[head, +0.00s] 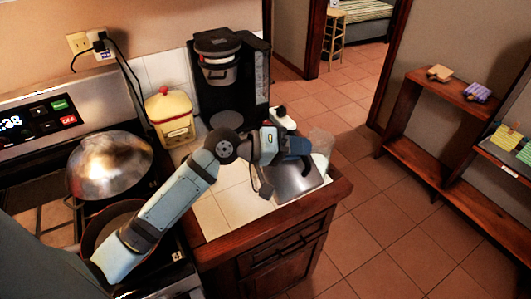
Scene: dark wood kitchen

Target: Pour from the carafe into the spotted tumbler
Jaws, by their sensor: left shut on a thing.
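My left gripper (296,146) reaches over the counter corner and is shut. A pale, see-through vessel (322,142) is at its fingertips, past the counter's right edge; it appears to be the carafe, held in the grip. Its outline is faint, so its tilt and contents are hard to tell. I cannot make out the spotted tumbler; my arm and gripper cover part of the counter. My right gripper is not in view.
A black coffee maker (232,90) and a yellow-and-red canister (171,117) stand at the back. A metal tray or basin (293,184) lies beneath my gripper. A domed metal lid (110,165) and a pan (105,222) are on the stove. Tiled floor lies right.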

